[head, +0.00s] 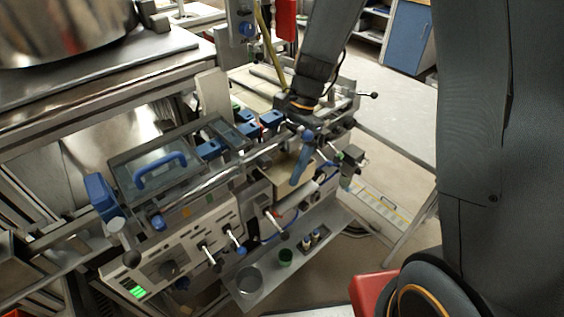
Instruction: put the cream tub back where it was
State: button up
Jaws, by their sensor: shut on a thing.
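My gripper (302,124) is at the end of my arm, over the right part of the machine, and points down. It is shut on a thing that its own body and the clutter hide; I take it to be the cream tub. I cannot make out the tub's outline here or anywhere else in the view. I cannot tell whether what I hold touches the machine.
The machine (190,232) has a glass lid with a blue handle (160,170), and levers along its front. A low metal shelf (262,292) holds a grey cup (249,279) and a green cup (286,257). A large steel pot (65,30) stands upper left. Floor shows at right.

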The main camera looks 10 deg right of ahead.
aim_at(289, 174)
jog(key=shift+s+d+f+p, duration=0.1)
jog(key=shift+s+f+p, duration=0.05)
jog(key=shift+f+p, duration=0.3)
jog(key=shift+f, duration=0.1)
jog(key=shift+f, duration=0.25)
jog(key=o, duration=1.4)
jog(key=shift+c, duration=0.2)
jog(key=shift+b, duration=0.5)
jog(key=b+v, duration=0.2)
jog(key=v, duration=0.6)
jog(key=shift+b, duration=0.3)
